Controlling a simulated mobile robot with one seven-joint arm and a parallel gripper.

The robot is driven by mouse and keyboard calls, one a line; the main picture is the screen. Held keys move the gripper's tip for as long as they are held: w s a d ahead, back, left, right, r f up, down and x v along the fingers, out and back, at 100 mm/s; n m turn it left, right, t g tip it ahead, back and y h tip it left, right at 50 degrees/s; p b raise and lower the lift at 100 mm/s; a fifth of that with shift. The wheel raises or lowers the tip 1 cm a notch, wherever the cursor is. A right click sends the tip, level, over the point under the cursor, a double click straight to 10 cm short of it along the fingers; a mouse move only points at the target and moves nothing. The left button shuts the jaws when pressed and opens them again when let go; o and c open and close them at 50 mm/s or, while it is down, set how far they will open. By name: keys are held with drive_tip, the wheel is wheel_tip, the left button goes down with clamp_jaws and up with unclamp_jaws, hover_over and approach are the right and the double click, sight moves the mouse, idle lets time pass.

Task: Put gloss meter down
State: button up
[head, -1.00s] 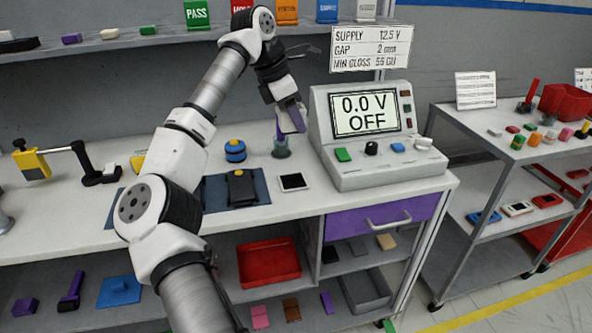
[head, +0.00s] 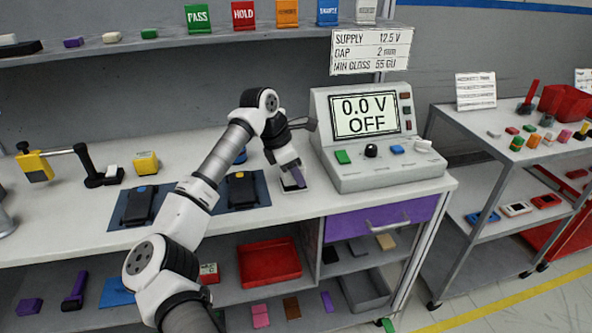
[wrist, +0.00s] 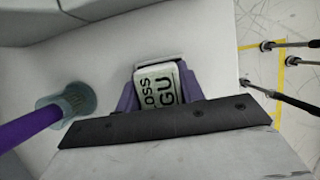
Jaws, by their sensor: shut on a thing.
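The gloss meter (wrist: 158,88) is a small pale block with dark lettering, of which "OSS" and "GU" can be read in the wrist view. My gripper (wrist: 160,98), with purple fingers, is shut on it. In the head view my gripper (head: 293,180) is low at the worktop in front of the console, over a small white-edged tile (head: 302,186). A pale edge shows just beyond the meter in the wrist view. I cannot tell whether the meter touches the tile; its underside is hidden.
The console (head: 375,140) reading "0.0 V OFF" is behind to the right. Blue mats (head: 262,188) with black devices lie to the left. The worktop's front edge (head: 300,212) is close.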

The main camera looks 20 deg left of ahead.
drive_tip(key=o, duration=1.1)
drive_tip(key=shift+f, duration=0.1)
drive_tip(key=shift+c, duration=0.2)
drive_tip(key=shift+r, duration=0.25)
drive_tip(key=b+v, duration=0.1)
drive_tip(key=v, duration=1.1)
drive_tip(key=shift+b, duration=0.3)
